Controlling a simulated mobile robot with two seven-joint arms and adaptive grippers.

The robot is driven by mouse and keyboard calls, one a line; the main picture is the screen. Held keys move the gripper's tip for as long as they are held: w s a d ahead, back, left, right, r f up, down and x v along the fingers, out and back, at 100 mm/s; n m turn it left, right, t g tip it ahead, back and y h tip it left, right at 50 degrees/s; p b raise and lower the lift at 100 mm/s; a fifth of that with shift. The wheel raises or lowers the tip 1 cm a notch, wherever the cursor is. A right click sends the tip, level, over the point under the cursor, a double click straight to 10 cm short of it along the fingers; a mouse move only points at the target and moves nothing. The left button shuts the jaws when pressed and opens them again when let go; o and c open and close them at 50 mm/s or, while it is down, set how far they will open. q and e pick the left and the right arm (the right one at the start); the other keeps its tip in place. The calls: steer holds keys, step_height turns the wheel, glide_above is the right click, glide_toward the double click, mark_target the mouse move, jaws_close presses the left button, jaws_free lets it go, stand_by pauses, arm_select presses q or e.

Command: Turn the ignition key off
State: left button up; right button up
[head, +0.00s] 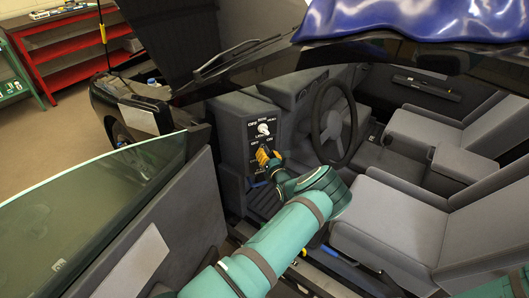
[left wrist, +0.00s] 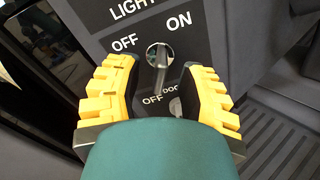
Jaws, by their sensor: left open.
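In the head view, a dark upright panel (head: 240,140) beside the steering wheel carries a pale round knob or key (head: 263,129) at the top, under small lettering that seems to include OFF and RUN. Its exact angle is too small to tell. My left gripper (head: 266,156) is open, low on the panel and below that key. In the left wrist view, my yellow fingers (left wrist: 159,92) stand either side of a metal switch (left wrist: 158,57) between OFF and ON, below the LIGHT lettering. A gap shows on both sides of it. The upper key is outside the left wrist view.
The steering wheel (head: 333,122) stands just right of the panel. The front seat (head: 392,215) lies further right. The open door with its glass (head: 85,215) is at the left. A ridged floor mat (left wrist: 280,140) lies right of the panel. A red shelf (head: 75,50) stands behind.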

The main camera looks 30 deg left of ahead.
mark_target(264, 148)
arm_select(q)
steer(key=shift+b+x, duration=0.3)
steer(key=shift+x, duration=1.25)
jaws_close()
steer(key=n+p, duration=0.1)
steer(key=n, duration=0.4)
steer(key=shift+r+n, duration=0.1)
steer(key=shift+n, duration=0.2)
steer(key=n+p, duration=0.1)
steer(key=n, duration=0.5)
steer(key=shift+n, duration=0.3)
